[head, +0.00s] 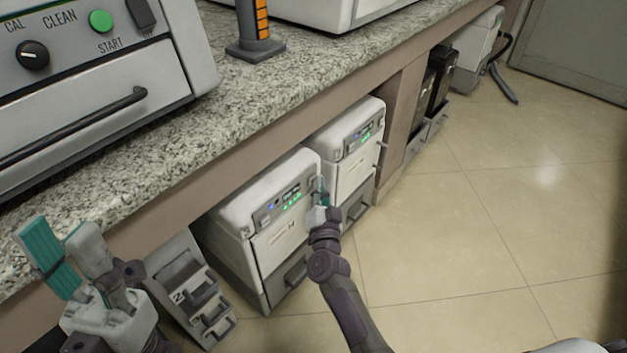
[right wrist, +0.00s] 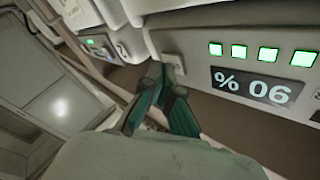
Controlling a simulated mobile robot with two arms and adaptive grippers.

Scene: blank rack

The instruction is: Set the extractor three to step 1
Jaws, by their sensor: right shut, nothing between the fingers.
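Two white extractor-like units stand side by side under the counter in the head view: the nearer unit (head: 238,207) and the farther unit (head: 337,128). Each has a control panel with blue and green lights; their labels are too small to read. My right gripper (head: 320,188) is shut and empty, its tips at the right end of the nearer unit's panel. In the right wrist view its teal fingers (right wrist: 161,85) point at a small pale square button (right wrist: 173,62). Contact is unclear. Beside it are several lit green squares (right wrist: 262,54) and a display (right wrist: 251,87) reading upside-down "90 %". My left gripper (head: 52,255) is low left, away from the units.
A speckled counter (head: 250,105) overhangs the units. A machine with a knob and green START button (head: 101,21) stands on it. A grey unit marked 2 (head: 190,290) is under the counter at left. Dark boxes (head: 428,90) stand farther back.

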